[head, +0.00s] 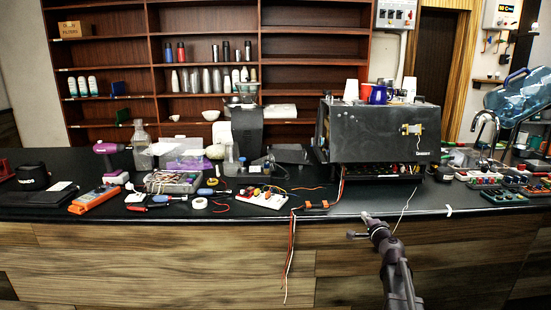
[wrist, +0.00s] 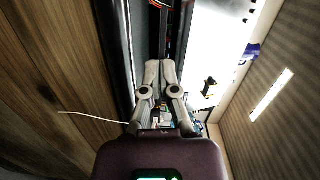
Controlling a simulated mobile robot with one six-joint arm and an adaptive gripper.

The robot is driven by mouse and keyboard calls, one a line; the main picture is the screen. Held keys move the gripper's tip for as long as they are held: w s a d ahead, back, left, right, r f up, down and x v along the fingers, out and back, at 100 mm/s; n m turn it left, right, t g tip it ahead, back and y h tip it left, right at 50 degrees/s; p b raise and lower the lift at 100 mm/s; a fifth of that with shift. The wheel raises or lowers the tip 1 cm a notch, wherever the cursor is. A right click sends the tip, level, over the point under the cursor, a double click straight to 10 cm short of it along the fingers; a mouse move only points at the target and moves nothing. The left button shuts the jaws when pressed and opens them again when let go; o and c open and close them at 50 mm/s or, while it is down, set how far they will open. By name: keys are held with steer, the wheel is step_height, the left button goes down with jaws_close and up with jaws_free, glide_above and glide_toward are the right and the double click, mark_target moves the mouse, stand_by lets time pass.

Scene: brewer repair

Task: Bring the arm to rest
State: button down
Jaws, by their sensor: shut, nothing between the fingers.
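My gripper (head: 362,224) is in front of the counter's front edge in the head view, at the upper end of my arm, right of the picture's middle. In the wrist view my gripper's two fingers (wrist: 160,66) come together at the tips, with nothing between them. The large dark brewer (head: 380,135) stands on the black counter (head: 330,206) behind my gripper. A small white box with wires is on its front panel. In the wrist view the counter's edge runs beside the fingers.
Red and white wires (head: 290,250) hang over the counter's front edge left of my gripper. A thin white wire (head: 405,209) stands out right of it. Tools, a white power strip (head: 262,197) and an orange meter (head: 95,198) lie on the counter's left half.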

steer(key=s+a+f+n+g+y, duration=0.2)
steer(key=s+a+f+n+g, duration=0.3)
steer(key=a, duration=0.3)
steer(key=s+a+f+n+g+y, duration=0.2)
steer(key=s+a+f+n+g, duration=0.1)
steer(key=s+a+f+n, duration=0.3)
steer(key=s+a+f+n+g+h, duration=0.25)
steer(key=s+f+g, duration=0.25)
steer(key=s, duration=0.6)
steer(key=s+d+f+n+g+h, duration=0.15)
steer(key=s+g+h, duration=0.25)
steer(key=s, duration=0.6)
step_height(320, 180, up, 13)
steer(key=p, duration=1.3)
steer(key=shift+w+d+n+p, duration=0.25)
steer(key=shift+d+n+p, duration=0.05)
steer(key=shift+d, duration=0.1)
